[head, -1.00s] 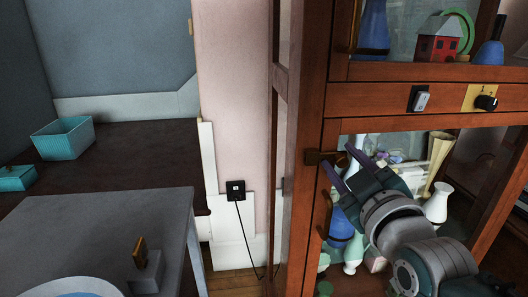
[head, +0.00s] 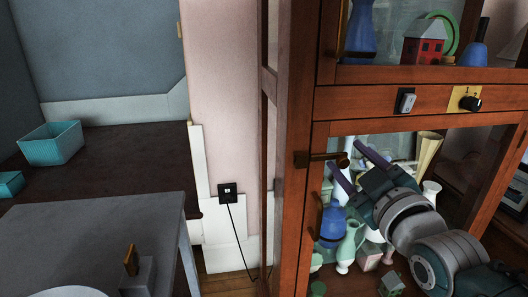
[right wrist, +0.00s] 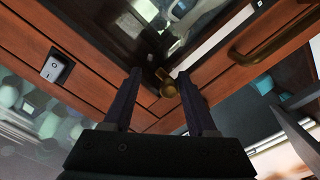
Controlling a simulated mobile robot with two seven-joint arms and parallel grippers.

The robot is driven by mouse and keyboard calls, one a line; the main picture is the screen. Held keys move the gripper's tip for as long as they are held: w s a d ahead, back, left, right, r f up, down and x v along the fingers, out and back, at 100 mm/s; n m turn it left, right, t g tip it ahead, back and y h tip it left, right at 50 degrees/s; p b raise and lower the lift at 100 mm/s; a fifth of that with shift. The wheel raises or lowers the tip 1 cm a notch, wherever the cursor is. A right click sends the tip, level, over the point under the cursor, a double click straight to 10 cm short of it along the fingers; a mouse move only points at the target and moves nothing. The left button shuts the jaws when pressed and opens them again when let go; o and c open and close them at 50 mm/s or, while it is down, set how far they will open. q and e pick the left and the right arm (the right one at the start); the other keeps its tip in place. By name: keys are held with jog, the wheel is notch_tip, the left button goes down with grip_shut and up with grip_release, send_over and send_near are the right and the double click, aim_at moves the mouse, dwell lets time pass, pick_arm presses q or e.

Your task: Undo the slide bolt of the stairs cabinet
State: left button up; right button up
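The dark brass slide bolt (head: 318,157) sits on the left upright of the tall wooden cabinet (head: 293,225), below the drawer-like rail. Its round knob (head: 342,160) stands at the bolt's right end, over the glazed lower door. My right gripper (head: 345,157) is open, with one finger on either side of the knob. In the right wrist view the brass knob (right wrist: 168,90) shows between the spread fingertips, with gaps beside it; I cannot tell whether a finger touches it. My left gripper is not in view.
A door handle (head: 318,215) hangs below the bolt. A rocker switch (head: 405,101) and a black dial (head: 469,102) sit on the rail above. Vases and figures stand behind the glass. A grey table (head: 100,225) is at the left.

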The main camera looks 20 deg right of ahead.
jog(key=p+v, duration=0.2)
jog(key=v, duration=0.8)
jog(key=shift+d, duration=0.1)
jog(key=w+m+b, duration=0.2)
jog(key=b, duration=0.2)
jog(key=w+m+b, duration=0.2)
jog(key=w+b, duration=0.1)
jog(key=b, duration=0.1)
jog(key=w+m+b, duration=0.2)
jog(key=w+b, duration=0.1)
jog(key=b, duration=0.2)
jog(key=shift+w+d+f+m, duration=0.15)
jog(key=shift+w+d+m, duration=0.05)
jog(key=shift+d+m, duration=0.2)
grip_shut()
